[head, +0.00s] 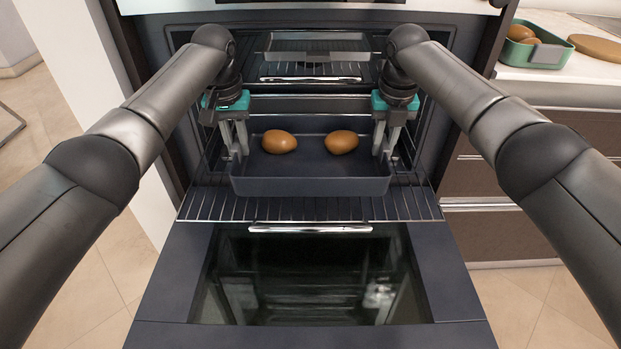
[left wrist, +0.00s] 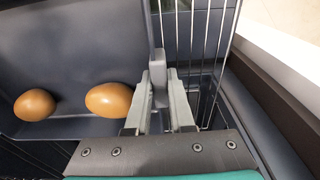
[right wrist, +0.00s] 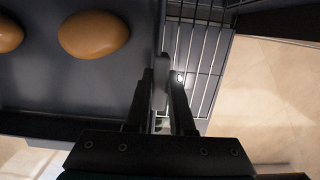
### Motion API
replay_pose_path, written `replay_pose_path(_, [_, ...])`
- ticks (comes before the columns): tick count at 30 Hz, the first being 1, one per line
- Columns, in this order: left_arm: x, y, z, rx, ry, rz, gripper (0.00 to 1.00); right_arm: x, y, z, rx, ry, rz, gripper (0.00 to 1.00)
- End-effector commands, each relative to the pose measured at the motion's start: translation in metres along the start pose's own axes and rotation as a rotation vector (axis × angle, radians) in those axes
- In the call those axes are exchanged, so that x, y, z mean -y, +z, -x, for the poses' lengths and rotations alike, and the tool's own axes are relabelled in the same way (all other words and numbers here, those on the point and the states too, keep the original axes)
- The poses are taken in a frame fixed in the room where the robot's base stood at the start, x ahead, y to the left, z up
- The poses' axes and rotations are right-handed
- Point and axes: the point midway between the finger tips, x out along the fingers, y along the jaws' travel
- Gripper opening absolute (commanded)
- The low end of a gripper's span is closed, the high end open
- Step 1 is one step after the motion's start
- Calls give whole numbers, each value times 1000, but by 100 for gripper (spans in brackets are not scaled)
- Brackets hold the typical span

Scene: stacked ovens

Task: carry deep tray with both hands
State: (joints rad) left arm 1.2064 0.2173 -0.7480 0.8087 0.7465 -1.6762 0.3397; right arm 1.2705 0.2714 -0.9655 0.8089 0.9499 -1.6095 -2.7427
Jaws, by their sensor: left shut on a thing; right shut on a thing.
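The oven door (head: 170,275) is folded down in front, with a glass pane and a bar handle. Above, another rack carries a shallow grey tray (head: 317,43).

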Motion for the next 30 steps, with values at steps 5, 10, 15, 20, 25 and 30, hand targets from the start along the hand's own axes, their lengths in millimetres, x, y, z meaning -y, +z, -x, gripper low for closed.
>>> replay_pose_path(5, [0, 0, -2, -4, 1, -1, 0, 0, 0, -2, 4, 1, 0, 0])
replay_pose_path(10, [0, 0, -8, -4, 1, -1, 0, 0, 0, -8, 3, 1, 0, 0])
replay_pose_path(15, [0, 1, -14, -3, 1, -1, 0, 0, -1, -14, 3, 1, 0, 0])
replay_pose_path(20, [0, 2, -21, -3, 1, -1, 0, 0, -2, -21, 3, 1, 0, 0])
replay_pose_path(25, [0, 3, -27, -3, 1, -1, 0, 0, -3, -27, 3, 1, 0, 0])
replay_pose_path(30, [0, 3, -34, -3, 1, -1, 0, 0, -3, -34, 3, 1, 0, 0])
